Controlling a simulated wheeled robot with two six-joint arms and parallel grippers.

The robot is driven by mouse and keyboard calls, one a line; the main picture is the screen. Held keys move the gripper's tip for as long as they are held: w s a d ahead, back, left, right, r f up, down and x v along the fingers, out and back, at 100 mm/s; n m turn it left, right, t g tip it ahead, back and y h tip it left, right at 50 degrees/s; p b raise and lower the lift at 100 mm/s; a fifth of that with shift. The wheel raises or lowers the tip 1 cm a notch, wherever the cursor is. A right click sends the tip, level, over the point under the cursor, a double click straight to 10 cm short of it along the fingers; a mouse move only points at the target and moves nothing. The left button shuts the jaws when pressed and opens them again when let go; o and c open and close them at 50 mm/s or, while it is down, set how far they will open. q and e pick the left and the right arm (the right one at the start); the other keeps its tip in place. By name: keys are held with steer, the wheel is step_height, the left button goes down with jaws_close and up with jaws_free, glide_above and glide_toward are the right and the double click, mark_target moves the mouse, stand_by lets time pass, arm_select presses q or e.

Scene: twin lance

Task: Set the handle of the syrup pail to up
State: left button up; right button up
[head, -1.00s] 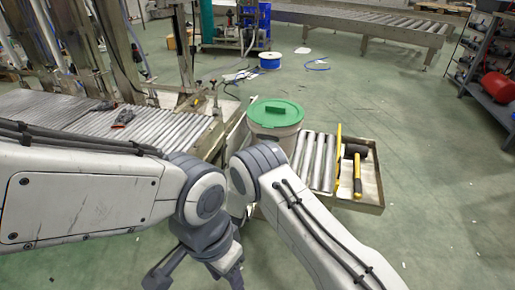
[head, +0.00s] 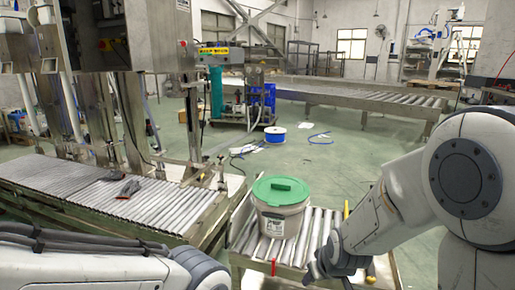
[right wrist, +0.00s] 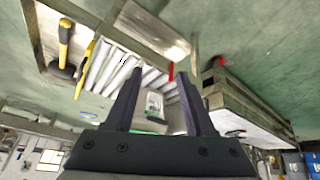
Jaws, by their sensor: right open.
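The syrup pail (head: 283,220) is a whitish tub with a green lid and a paper label, standing upright on the short roller conveyor. A raised green block sits on the lid. I cannot make out the pail's carrying handle or its position. My right gripper (head: 316,268) is to the right of the pail and nearer to me, low by the conveyor's front part. In the right wrist view its fingers (right wrist: 157,72) are apart and empty, with the pail (right wrist: 155,107) appearing between them, beyond the tips. My left forearm shows at the lower left; its gripper is out of frame.
The short roller conveyor (head: 242,238) has a red mark (head: 274,267) on its front edge. A yellow-handled mallet (right wrist: 64,50) lies in its side tray, beside a yellow bar (right wrist: 85,66). A longer roller conveyor (head: 110,200) stands left.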

steer(key=s+d+m+g, duration=0.3)
steer(key=s, duration=0.8)
steer(key=s+a+r+n+g+p, duration=0.1)
steer(key=s+a+r+n, duration=0.3)
steer(key=s+a, duration=0.2)
steer(key=s+a+r+n+g, duration=0.1)
steer(key=s+a+r+n, duration=0.2)
steer(key=s+a, duration=0.4)
step_height(320, 180, up, 38)
steer(key=p, duration=3.8)
steer(key=shift+s+g, duration=0.3)
steer(key=shift+r+p, duration=0.3)
steer(key=c, duration=0.4)
jaws_close()
steer(key=shift+f, duration=0.1)
